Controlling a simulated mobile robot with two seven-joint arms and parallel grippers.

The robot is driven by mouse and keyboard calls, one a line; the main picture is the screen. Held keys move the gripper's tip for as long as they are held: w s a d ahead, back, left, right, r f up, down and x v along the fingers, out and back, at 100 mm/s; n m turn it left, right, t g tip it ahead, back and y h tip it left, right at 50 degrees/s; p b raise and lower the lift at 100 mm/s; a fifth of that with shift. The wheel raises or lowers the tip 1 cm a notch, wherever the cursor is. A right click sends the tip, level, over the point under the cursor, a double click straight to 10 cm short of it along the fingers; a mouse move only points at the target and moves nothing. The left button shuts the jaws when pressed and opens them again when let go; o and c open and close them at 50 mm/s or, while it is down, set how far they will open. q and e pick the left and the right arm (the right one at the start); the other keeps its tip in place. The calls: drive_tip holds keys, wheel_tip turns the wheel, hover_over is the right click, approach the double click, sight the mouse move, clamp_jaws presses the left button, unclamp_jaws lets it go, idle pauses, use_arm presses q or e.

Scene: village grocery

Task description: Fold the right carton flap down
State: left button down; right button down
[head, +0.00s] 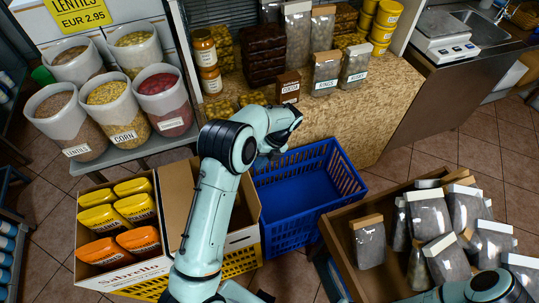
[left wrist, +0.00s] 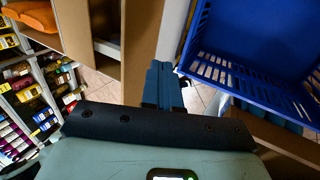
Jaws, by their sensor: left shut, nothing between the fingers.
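The carton (head: 118,278), marked Sabrello, stands at the lower left of the head view with yellow and orange packs in its left part. A brown cardboard flap (head: 176,197) shows on its right part, partly hidden by my left arm. In the left wrist view a brown flap (left wrist: 142,45) rises beside the carton's opening. My left gripper (left wrist: 163,75) is shut and empty, with its fingertips just right of this flap; I cannot tell whether they touch. In the head view my left gripper is mostly hidden by the arm. My right gripper is not in view; part of its arm shows lower right.
An empty blue crate (head: 335,150) stands right of the carton, close to my left arm. A counter with goods (head: 385,110) stands behind. Grain bins (head: 60,125) are at the left.

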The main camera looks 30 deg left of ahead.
use_arm(q)
drive_tip(key=shift+s+a+r, duration=0.3)
drive_tip(key=shift+s+a, duration=0.45)
drive_tip(key=shift+s, duration=0.15)
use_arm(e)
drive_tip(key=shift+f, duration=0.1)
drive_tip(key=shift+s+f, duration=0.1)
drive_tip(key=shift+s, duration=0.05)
